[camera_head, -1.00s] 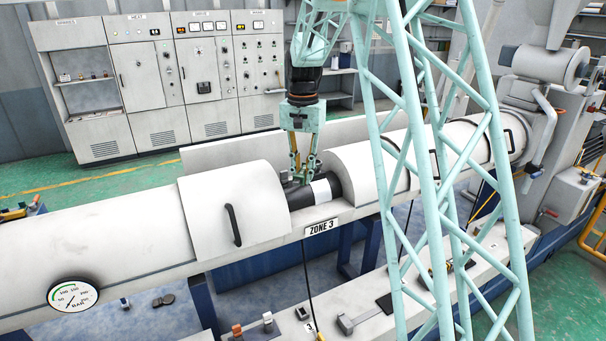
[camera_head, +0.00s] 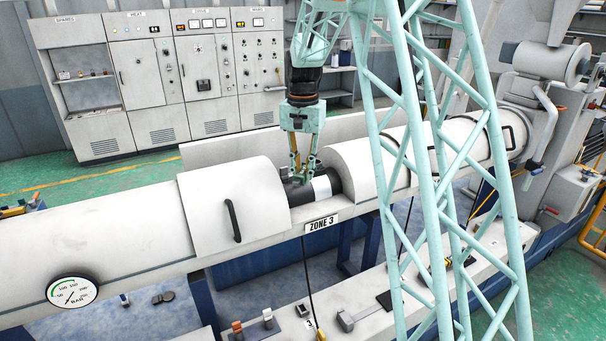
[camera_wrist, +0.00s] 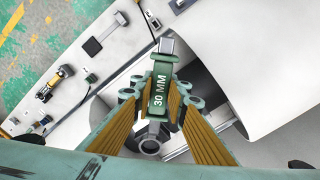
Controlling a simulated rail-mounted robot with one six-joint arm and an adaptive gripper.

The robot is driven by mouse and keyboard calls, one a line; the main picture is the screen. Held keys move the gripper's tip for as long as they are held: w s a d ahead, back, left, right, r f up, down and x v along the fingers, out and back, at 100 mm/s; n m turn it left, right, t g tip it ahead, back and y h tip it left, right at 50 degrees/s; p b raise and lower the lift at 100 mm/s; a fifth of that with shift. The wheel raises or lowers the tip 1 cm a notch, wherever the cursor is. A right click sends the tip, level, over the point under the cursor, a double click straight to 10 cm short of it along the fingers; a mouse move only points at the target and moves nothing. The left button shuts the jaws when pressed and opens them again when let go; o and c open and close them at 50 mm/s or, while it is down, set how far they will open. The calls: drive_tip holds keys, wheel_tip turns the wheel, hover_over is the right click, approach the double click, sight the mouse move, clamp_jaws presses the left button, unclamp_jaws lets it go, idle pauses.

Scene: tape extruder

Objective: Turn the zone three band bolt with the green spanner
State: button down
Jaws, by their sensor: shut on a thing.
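The green spanner (camera_wrist: 159,92), marked 30 MM, is between the two fingers of my gripper (camera_wrist: 165,100) in the wrist view. The gripper is shut on its green handle. One grey end points to the top of that view; the grey ring-shaped end (camera_wrist: 150,146) is at the bottom, low between the fingers. I cannot tell whether a bolt sits inside it. In the head view my gripper (camera_head: 302,178) points down into the open gap in the barrel cover, at the dark band section (camera_head: 330,184) above the ZONE 3 label (camera_head: 321,224). The band bolt is not clearly visible.
White barrel covers flank the gap on the left (camera_head: 233,205) and right (camera_head: 360,172). A pressure gauge (camera_head: 72,291) is at lower left. A white ledge with small fittings (camera_head: 390,302) runs in front. Control cabinets (camera_head: 205,85) stand behind.

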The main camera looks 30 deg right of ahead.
drive_tip(key=shift+f, duration=0.4)
drive_tip(key=shift+s+d, duration=0.1)
idle(0.3)
drive_tip(key=shift+s+d+n+b, duration=0.35)
drive_tip(key=shift+s+d+n, duration=0.35)
drive_tip(key=shift+d+n, duration=0.25)
idle(0.3)
drive_tip(key=shift+s+d+n, duration=0.3)
drive_tip(key=shift+d+n, duration=0.2)
drive_tip(key=shift+n, duration=0.05)
drive_tip(key=shift+s+d+n, duration=0.3)
drive_tip(key=shift+d+n, duration=0.2)
drive_tip(key=shift+d, duration=0.2)
drive_tip(key=shift+s+d+n, duration=0.2)
drive_tip(key=shift+d+n, duration=0.3)
drive_tip(key=shift+s+d+n, duration=0.2)
drive_tip(key=shift+d+n, duration=0.3)
drive_tip(key=shift+d, duration=0.2)
